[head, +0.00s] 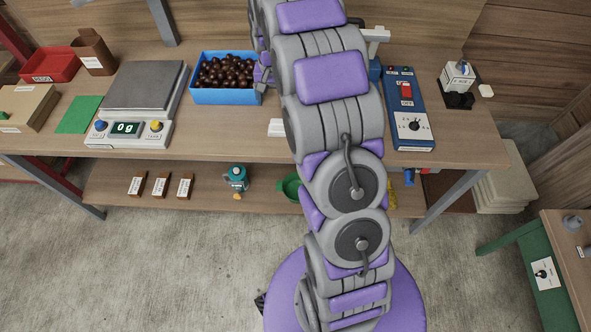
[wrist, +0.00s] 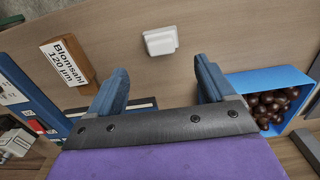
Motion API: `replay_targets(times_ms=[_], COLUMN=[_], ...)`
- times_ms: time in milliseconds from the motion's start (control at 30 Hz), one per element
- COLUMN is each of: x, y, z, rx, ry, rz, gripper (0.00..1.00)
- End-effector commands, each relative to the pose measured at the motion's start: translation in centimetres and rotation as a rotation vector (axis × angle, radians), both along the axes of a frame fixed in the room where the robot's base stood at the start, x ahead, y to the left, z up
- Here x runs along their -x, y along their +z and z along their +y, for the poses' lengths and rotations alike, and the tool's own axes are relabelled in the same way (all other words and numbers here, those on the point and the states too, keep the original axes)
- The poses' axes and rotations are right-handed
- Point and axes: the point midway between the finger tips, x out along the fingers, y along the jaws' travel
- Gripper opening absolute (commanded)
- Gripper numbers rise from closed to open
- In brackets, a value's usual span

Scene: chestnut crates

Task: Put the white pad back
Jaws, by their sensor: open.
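A small white pad (wrist: 160,40) lies on the wooden tabletop in the wrist view. In the head view the white pad (head: 276,128) shows near the table's front edge, right of the blue crate, partly hidden by my arm. My gripper (wrist: 161,76) is open and empty. Its two blue fingers are spread, and the pad appears beyond them, between their lines and apart from both. In the head view my arm hides most of the gripper.
The blue crate (head: 226,96) of chestnuts stands close to my gripper. A scale (head: 130,130) reads 0 g at left. A blue control box (head: 408,120) stands right of my arm. A brown labelled block (wrist: 67,62) shows in the wrist view.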

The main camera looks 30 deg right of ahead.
Motion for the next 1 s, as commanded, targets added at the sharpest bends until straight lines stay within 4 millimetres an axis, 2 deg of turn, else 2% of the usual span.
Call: replay_targets(times_ms=[167, 300, 567, 833, 1000], x=[3.2, 7.5, 16.4, 26.6, 32.8], y=[3.1, 6.2, 10.1, 11.9, 11.8], z=[2.6, 5.4, 9.9, 13.4, 14.7], rx=[-0.002, -0.008, -0.019, -0.032, -0.041], ry=[0.063, 0.140, 0.284, 0.434, 0.525], rz=[0.012, 0.030, 0.063, 0.103, 0.127], gripper=[0.82, 0.82, 0.82, 0.82, 0.82])
